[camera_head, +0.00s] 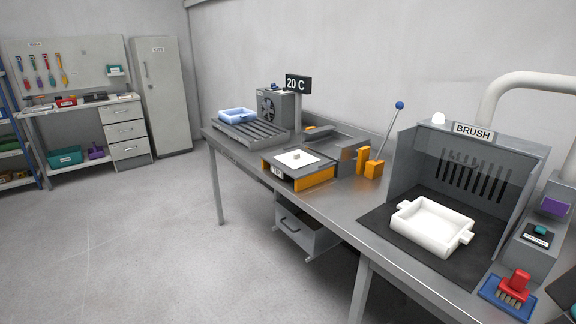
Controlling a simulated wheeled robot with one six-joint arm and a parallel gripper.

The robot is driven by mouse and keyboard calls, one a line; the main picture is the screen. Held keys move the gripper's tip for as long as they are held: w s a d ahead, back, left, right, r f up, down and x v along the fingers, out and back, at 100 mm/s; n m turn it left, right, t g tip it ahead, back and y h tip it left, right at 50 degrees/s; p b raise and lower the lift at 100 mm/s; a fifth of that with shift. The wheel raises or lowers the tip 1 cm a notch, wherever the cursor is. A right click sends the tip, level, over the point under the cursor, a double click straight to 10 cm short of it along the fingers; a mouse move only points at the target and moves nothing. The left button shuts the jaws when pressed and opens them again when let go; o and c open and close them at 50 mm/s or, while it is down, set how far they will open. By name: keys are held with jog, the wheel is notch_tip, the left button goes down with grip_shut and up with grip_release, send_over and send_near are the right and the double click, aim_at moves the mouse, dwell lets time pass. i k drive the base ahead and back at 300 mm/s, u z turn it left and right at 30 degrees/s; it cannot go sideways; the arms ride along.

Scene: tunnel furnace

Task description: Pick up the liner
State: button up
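No thing in view is labelled as the liner, so I cannot tell for sure which one it is. A flat white square (310,159) lies on the orange-fronted box at the middle of the bench, with a small pale block (297,155) on it. A white rectangular dish (433,240) with a lug at each end sits on the dark mat in the booth signed BRUSH. A pale blue dish (238,117) sits on the slatted rack at the far end of the bench. My gripper is not in view.
The long steel bench (341,205) runs along the right wall. A blue-knobbed lever (386,130) and orange blocks stand between box and booth. A red-handled brush (516,284) lies front right. An open drawer (306,232) juts below the bench. The floor at left is clear.

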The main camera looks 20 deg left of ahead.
aim_at(294, 160)
jog(key=u, duration=0.6)
jog(key=i, duration=0.8)
jog(key=u, duration=0.95)
jog(key=i, duration=2.05)
jog(key=z, duration=0.45)
